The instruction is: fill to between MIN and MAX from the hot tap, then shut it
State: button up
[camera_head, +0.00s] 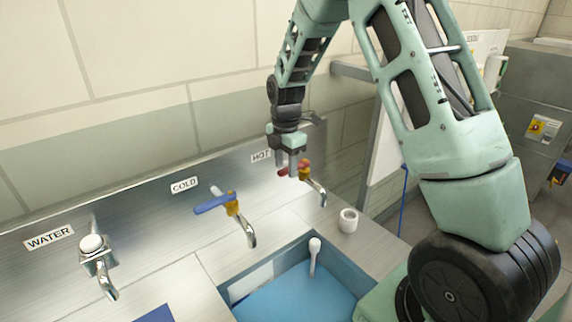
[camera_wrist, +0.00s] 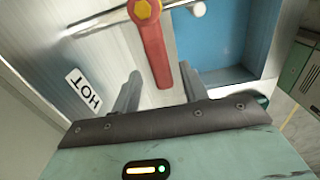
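The hot tap (camera_head: 317,187) has a chrome spout and a red lever, under the HOT label (camera_head: 261,155). In the wrist view the red lever (camera_wrist: 155,50) points toward my gripper (camera_wrist: 160,88). The gripper's two fingers stand apart, one on each side of the lever's end, with gaps showing. In the head view my gripper (camera_head: 293,165) is at the lever and partly hides it. No stream shows below the spout. The sink basin (camera_head: 235,290) has a blue interior; I cannot tell how much is water. MIN and MAX marks are not readable.
The cold tap (camera_head: 240,220) with a blue lever and the WATER tap (camera_head: 97,262) stand to the left. A white cup (camera_head: 348,220) stands on the steel counter right of the hot tap. The wall is close behind.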

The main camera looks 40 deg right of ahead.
aim_at(286, 169)
notch_tip(286, 169, up, 17)
jog(key=b, duration=0.4)
jog(key=shift+r, duration=0.2)
dwell(0.5)
jog(key=s+a+f+m+b, duration=0.2)
jog(key=s+a+f, duration=0.35)
jog(key=a, duration=0.45)
jog(key=s+a+f+m+b, duration=0.1)
jog(key=s+a+f+m, duration=0.25)
jog(key=s+a, duration=0.45)
jog(key=s+a+f+m+b, duration=0.1)
jog(key=s+a+f, duration=0.3)
jog(key=s, duration=0.4)
jog(key=s+a+f+m+b, duration=0.1)
jog(key=s+a+f+m, duration=0.3)
jog(key=s, duration=0.5)
notch_tip(286, 169, down, 2)
jog(key=shift+s+a+f+y+b, duration=0.1)
jog(key=shift+s+a+y+b, duration=0.15)
jog(key=shift+s+y+b, duration=0.1)
